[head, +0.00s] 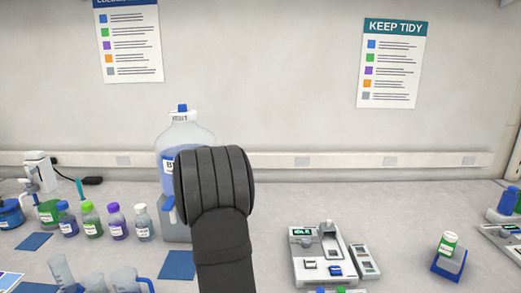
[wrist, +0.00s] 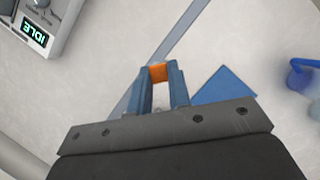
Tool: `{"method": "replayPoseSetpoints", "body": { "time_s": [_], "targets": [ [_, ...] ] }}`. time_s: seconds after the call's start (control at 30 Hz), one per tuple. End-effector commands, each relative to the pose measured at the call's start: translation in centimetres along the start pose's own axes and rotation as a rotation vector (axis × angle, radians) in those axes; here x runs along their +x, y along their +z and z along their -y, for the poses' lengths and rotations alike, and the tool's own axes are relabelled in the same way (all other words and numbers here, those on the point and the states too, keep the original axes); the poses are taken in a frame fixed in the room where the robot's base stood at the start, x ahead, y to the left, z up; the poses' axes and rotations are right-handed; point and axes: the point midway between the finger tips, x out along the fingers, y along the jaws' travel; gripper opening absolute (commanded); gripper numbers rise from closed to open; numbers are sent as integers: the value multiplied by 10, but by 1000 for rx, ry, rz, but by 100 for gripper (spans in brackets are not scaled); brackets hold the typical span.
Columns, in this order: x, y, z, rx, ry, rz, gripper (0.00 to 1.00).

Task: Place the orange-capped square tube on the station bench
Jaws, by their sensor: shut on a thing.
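In the wrist view my gripper (wrist: 160,86) has its two blue fingers closed on the orange-capped square tube (wrist: 158,73). Only the orange cap shows clearly between the fingertips; the rest of the tube is mostly hidden. The gripper is over the pale bench (wrist: 245,50), and I cannot tell how high the tube is above it. In the head view my dark arm covers the middle, and neither the gripper nor the tube shows there. The station bench surface (head: 400,215) shows in the head view.
A device with an IDLE screen (wrist: 36,31) is at the upper left of the wrist view. A blue mat (wrist: 224,86) lies right of the fingers. In the head view, a large bottle (head: 185,135), several capped bottles (head: 91,220) and beakers (head: 125,279) stand left; a tilted holder (head: 449,264) stands right.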

Motion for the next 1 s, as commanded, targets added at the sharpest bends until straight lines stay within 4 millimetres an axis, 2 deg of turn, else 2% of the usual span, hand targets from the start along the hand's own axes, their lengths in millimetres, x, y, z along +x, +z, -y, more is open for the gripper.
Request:
{"method": "replayPoseSetpoints", "body": {
  "time_s": [0.03,0.4,0.6,0.8,1.0],
  "targets": [
    [4,-5,-16,67,-30,2,0],
    [37,-21,-113,543,-227,1,0],
    [58,-21,-154,744,-309,0,0],
    [67,-19,-170,828,-343,-1,0],
    [64,-20,-166,815,-337,-1,0]
  ]
}}
